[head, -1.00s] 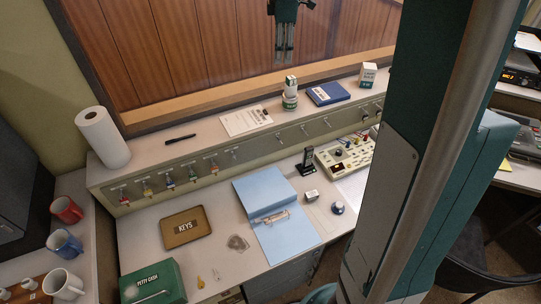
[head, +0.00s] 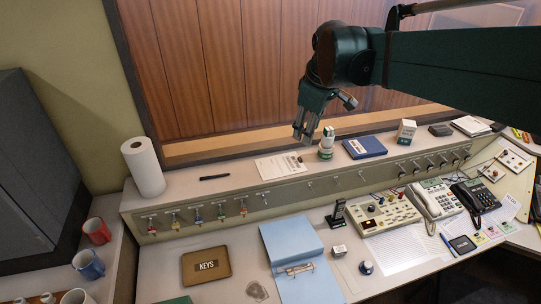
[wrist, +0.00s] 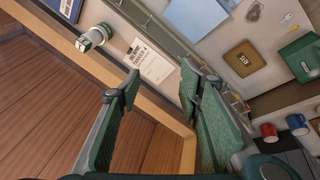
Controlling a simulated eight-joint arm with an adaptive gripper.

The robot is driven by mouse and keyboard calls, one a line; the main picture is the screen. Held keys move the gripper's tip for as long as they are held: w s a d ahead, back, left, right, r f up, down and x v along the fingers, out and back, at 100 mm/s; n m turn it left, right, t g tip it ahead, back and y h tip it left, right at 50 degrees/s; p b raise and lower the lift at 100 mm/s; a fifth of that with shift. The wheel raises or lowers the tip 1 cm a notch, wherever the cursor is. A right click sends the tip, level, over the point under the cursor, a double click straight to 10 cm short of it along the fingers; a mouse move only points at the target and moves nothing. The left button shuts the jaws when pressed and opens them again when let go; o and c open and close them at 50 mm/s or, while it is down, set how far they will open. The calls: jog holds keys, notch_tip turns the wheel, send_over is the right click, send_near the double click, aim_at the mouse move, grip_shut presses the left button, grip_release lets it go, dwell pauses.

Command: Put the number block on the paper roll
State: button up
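A small white block with green marks (head: 328,132), which looks like the number block, sits on top of a short white and green cylinder (head: 325,153) on the console's upper ledge. Both show at the upper left of the wrist view, the block (wrist: 84,44) and the cylinder (wrist: 101,33). A tall white paper roll (head: 144,168) stands upright at the ledge's left end; it is not clear in the wrist view. My gripper (head: 303,133) is open and empty, left of the block in the head view. In the wrist view the block lies outside my fingers (wrist: 158,88).
A wood-panelled wall (head: 220,70) rises behind. Keys hang below the ledge. The ledge between pen and paper roll is clear.

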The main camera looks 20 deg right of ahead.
jog(key=s+a+f+m+t, duration=0.1)
jog(key=s+a+f+m, duration=0.2)
jog(key=s, duration=0.7)
jog(key=s+a+f+m+t, duration=0.2)
jog(key=s+a+f+m, duration=0.2)
jog(key=s, duration=0.5)
notch_tip(320, 180, down, 3)
jog(key=shift+s+a+f+m+y, duration=0.1)
jog(key=shift+s+a+m+y, duration=0.25)
jog(key=shift+a, duration=0.7)
